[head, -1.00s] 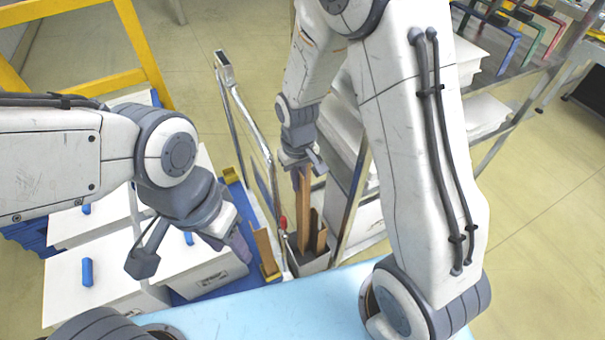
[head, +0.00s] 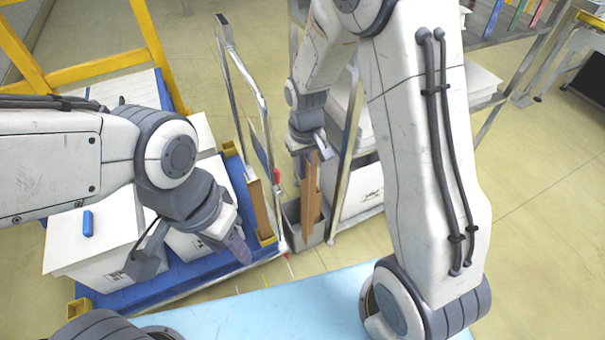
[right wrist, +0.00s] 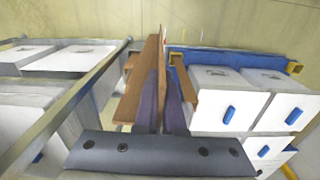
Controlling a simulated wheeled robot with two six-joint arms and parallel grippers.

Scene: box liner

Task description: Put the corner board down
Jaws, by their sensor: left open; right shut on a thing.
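My right gripper (head: 306,160) is shut on a long brown corner board (head: 311,195), which hangs about upright below it. In the right wrist view the board (right wrist: 161,75) rises between the two dark fingers. In the head view its lower part overlaps a narrow grey bin (head: 318,238); I cannot tell whether its end is inside. Other brown boards show close beside it and are hard to separate. Another corner board (head: 259,208) stands at the near corner of the blue pallet (head: 200,268).
White boxes (head: 90,245) with blue handles sit on the blue pallet, which has yellow corner brackets (head: 78,312). A metal upright frame (head: 235,75) stands between pallet and bin. A shelf rack with white boxes (head: 360,190) is right of the bin.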

